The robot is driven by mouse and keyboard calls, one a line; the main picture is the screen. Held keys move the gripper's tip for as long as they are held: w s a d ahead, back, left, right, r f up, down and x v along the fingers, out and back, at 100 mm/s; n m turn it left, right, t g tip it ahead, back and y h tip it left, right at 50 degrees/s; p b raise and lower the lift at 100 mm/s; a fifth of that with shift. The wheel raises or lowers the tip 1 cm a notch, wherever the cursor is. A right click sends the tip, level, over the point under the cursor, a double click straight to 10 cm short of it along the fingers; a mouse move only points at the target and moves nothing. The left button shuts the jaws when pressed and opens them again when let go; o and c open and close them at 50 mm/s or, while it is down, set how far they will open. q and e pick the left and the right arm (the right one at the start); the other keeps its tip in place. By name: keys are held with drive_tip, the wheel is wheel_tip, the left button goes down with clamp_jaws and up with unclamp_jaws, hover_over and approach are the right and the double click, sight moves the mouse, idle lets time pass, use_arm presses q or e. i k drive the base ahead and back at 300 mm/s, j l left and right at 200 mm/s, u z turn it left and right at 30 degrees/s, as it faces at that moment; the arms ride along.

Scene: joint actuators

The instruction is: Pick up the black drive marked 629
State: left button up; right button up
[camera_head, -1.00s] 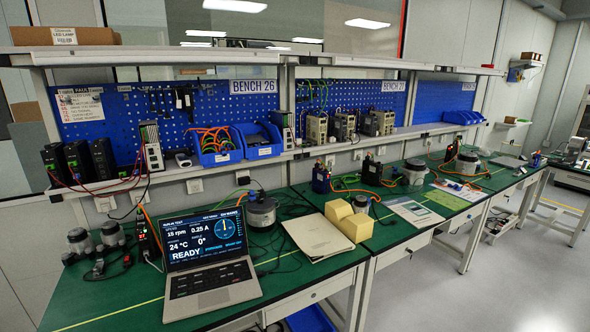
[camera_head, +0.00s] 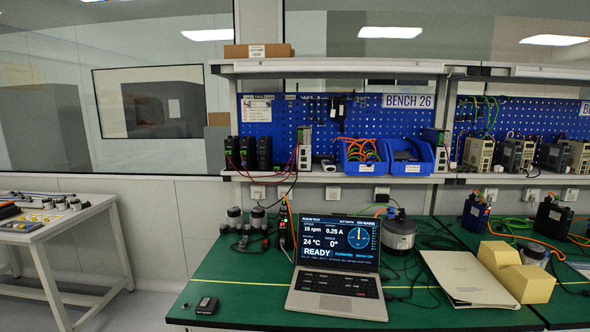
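Three black drive-like units (camera_head: 248,153) stand upright side by side at the left end of the shelf above the bench, with red and black leads hanging from them. Another black unit (camera_head: 552,218) stands on the green bench at the far right, with orange cable by it. A dark blue-black unit (camera_head: 475,213) stands to its left. The markings on all of them are too small to read, so I cannot tell which is 629. Neither of my grippers is in view.
An open laptop (camera_head: 337,262) sits on the green bench (camera_head: 235,262), with a small black device (camera_head: 207,305) at front left. A grey motor (camera_head: 398,235), a folder (camera_head: 465,278) and yellow blocks (camera_head: 520,268) lie right. A separate table (camera_head: 50,222) stands left across a floor gap.

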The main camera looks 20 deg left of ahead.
sight(264, 146)
drive_tip(key=u, duration=1)
drive_tip(key=i+j+u, duration=1.3)
drive_tip(key=i+u, duration=0.15)
drive_tip(key=i+z, duration=0.35)
drive_tip(key=i+j+z, duration=0.2)
drive_tip(key=i+z, duration=0.2)
drive_tip(key=i+j+z, duration=0.35)
drive_tip(key=i, duration=0.15)
drive_tip(key=i+l, duration=0.05)
